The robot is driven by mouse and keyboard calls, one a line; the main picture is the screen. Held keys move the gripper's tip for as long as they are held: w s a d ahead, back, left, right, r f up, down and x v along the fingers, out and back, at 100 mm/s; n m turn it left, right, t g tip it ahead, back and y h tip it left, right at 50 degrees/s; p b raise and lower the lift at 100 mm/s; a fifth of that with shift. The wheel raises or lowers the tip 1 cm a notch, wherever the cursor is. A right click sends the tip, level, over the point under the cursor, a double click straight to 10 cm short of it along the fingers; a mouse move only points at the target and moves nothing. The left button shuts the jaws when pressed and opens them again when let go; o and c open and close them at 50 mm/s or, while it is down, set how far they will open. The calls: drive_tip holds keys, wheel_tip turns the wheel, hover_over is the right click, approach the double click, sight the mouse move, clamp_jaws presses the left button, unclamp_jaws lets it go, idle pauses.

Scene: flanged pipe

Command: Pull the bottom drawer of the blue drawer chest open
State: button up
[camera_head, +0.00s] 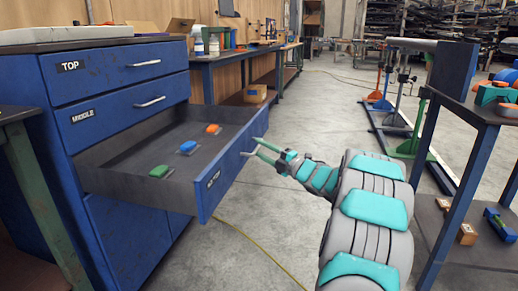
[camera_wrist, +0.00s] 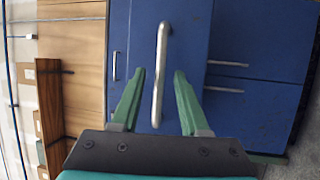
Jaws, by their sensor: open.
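The blue drawer chest (camera_head: 100,110) stands at the left in the head view. Its bottom drawer (camera_head: 232,172), with its label on the front, is pulled far out. The top drawer (camera_head: 115,67) and middle drawer (camera_head: 125,105) are shut. My gripper (camera_head: 256,146) is at the front of the open drawer, fingers apart. In the wrist view my gripper (camera_wrist: 160,75) is open, with a silver bar handle (camera_wrist: 160,60) running between the fingers. Gaps show on both sides of the handle. In the head view the fingers mostly hide this handle.
The open drawer holds a green item (camera_head: 160,171), a blue item (camera_head: 188,147) and an orange item (camera_head: 213,128). A shelf rack (camera_head: 450,110) stands at the right, near my arm. A yellow cable (camera_head: 255,245) lies on the floor. Open floor lies beyond the drawer.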

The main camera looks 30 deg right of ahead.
drive_tip(key=v, duration=0.6)
drive_tip(key=shift+s+d, duration=0.1)
drive_tip(key=shift+s, duration=0.05)
idle(0.3)
